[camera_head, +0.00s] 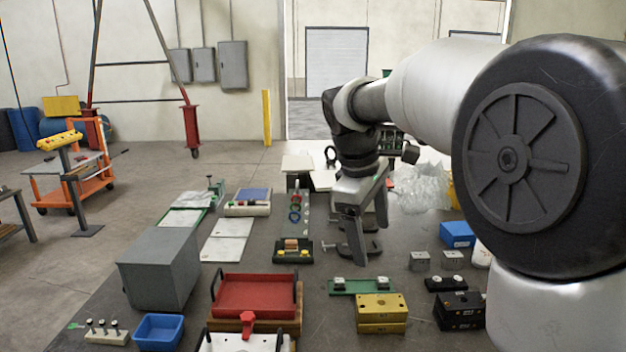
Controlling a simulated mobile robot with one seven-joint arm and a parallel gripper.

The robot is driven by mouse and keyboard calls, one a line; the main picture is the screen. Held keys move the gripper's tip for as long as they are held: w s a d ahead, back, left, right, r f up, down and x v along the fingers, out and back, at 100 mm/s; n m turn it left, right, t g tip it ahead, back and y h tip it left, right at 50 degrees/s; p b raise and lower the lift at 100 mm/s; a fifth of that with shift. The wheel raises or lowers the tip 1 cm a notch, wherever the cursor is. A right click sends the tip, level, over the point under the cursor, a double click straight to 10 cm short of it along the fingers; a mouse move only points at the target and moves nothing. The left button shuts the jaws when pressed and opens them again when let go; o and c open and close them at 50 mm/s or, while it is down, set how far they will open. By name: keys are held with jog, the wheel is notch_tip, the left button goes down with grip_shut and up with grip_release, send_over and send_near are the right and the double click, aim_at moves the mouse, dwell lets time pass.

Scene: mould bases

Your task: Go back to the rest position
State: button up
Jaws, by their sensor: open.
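My gripper (352,238) hangs from my arm at the middle right of the view and points down over the dark table. It is open, and I see nothing between its fingers. My arm comes in from the right and hides part of the table's right side. Below the gripper, nearer to me, a green plate (350,287) carries small metal blocks. A yellow mould base (381,308) stands in front of it, and a black mould base (459,310) stands to its right.
A red tray (254,297), a grey box (160,268) and a blue bin (159,332) stand at the left front. A blue box (457,234) and clear plastic wrap (422,188) lie right of the gripper. Bare table shows between the grey box and red tray.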

jog(key=s+d+f+m+t+y, duration=0.1)
jog(key=s+m, duration=0.4)
jog(key=s, duration=0.7)
jog(key=s+d+f+m+t+y, duration=0.1)
jog(key=s+m, duration=0.5)
jog(key=s, duration=0.6)
jog(key=shift+d+f+t+y+p, duration=0.35)
jog(key=shift+f+t, duration=0.2)
jog(key=shift+t, duration=0.25)
